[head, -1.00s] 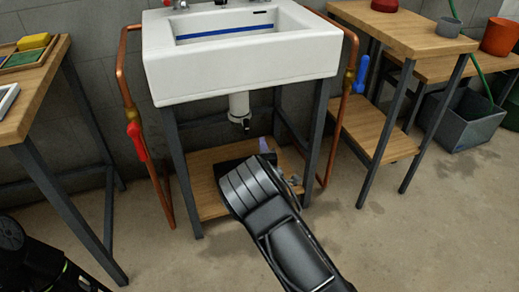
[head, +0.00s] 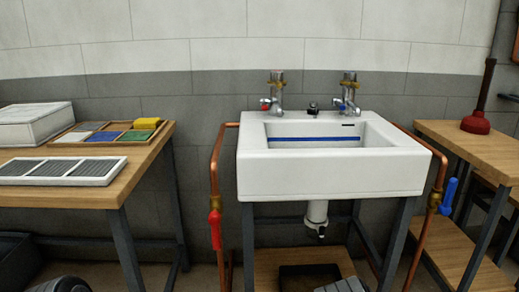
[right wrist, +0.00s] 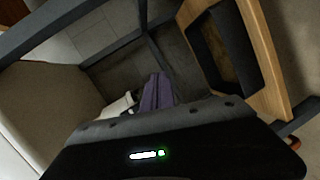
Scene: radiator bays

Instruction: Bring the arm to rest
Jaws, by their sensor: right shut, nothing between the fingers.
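My right gripper (right wrist: 157,92) shows in the right wrist view as purple-grey fingers, shut and empty. It is under the white sink (right wrist: 50,110), beside the white drain pipe (right wrist: 115,106); I cannot tell whether they touch. The wooden lower shelf (right wrist: 262,50) with a dark tray (right wrist: 215,50) lies on the right of that view. In the head view, only a ridged link of my right arm shows at the bottom edge, below the sink (head: 330,180); the gripper is hidden there. My left gripper is out of view.
Copper pipes flank the sink, with a red valve handle (head: 215,230) left and a blue one (head: 449,196) right. Dark sink-frame legs stand close around my right gripper. A wooden table (head: 130,185) stands left, a bench (head: 470,148) with a plunger (head: 476,122) right.

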